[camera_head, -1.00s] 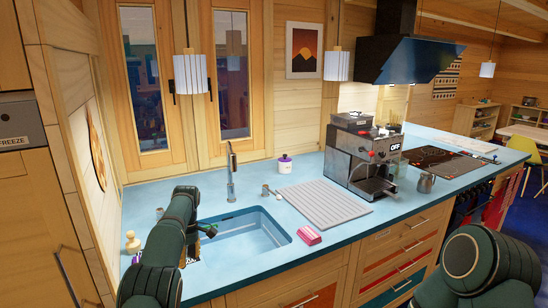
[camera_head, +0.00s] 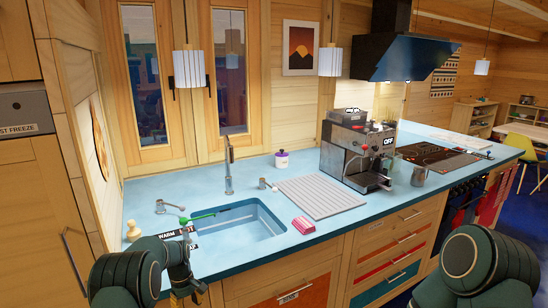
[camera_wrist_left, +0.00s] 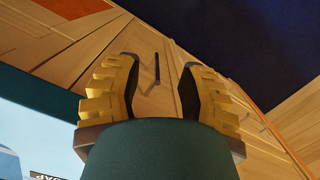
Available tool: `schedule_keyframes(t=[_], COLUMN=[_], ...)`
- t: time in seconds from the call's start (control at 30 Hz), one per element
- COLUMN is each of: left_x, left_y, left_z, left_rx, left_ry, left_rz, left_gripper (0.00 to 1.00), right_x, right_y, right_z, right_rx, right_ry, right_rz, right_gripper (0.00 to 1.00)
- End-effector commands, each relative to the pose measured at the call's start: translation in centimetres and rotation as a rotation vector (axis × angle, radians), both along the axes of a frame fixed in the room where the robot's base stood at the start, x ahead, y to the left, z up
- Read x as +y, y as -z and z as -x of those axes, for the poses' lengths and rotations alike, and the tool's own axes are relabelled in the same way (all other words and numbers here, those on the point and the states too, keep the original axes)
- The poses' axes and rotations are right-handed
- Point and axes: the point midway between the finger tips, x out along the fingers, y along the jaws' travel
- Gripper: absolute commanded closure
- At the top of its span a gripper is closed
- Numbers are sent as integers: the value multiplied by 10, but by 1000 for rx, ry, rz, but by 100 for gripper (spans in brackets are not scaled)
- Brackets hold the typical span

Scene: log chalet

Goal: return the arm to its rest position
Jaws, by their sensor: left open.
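My left arm (camera_head: 150,268) is dark green and folded at the bottom left of the head view, in front of the counter's near edge. My left gripper (camera_wrist_left: 160,65) shows in the left wrist view with two yellow ridged fingers spread apart and nothing between them. It faces a wooden drawer front with a dark bar handle and, beyond it, the dark floor. In the head view only a small yellowish part of it shows near the bottom edge. My right arm (camera_head: 478,262) shows at the bottom right; its gripper is out of the picture.
The blue counter (camera_head: 385,205) holds a sink (camera_head: 238,222), a tap (camera_head: 229,170), a green-ended utensil (camera_head: 203,217), a pink packet (camera_head: 303,225), a ribbed mat (camera_head: 318,197) and a coffee machine (camera_head: 350,155). Wooden drawers (camera_head: 395,240) lie below its front edge.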

Motion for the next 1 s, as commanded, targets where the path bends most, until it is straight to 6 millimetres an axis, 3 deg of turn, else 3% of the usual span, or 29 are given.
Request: schedule_keyframes(t=[0.03,0.2,0.43,0.6,0.8,1.0], left_x=[-6,-34,-83,-121,-152,-164], left_y=[17,61,94,97,84,72], left_z=[14,62,141,207,274,306], left_rx=[-9,-70,-170,-255,-347,-394], left_ry=[32,160,348,492,637,705], left_rz=[21,78,140,177,201,208], left_gripper=[60,60,60,60,60,60], right_x=[0,1,1,1,2,2], right_y=[4,10,18,24,30,32], right_z=[0,1,2,3,4,4], right_rx=[1,2,6,8,9,10], right_ry=[-1,-2,-4,-6,-7,-8], right_rz=[0,0,0,1,1,1], right_gripper=[53,53,53,53,53,53])
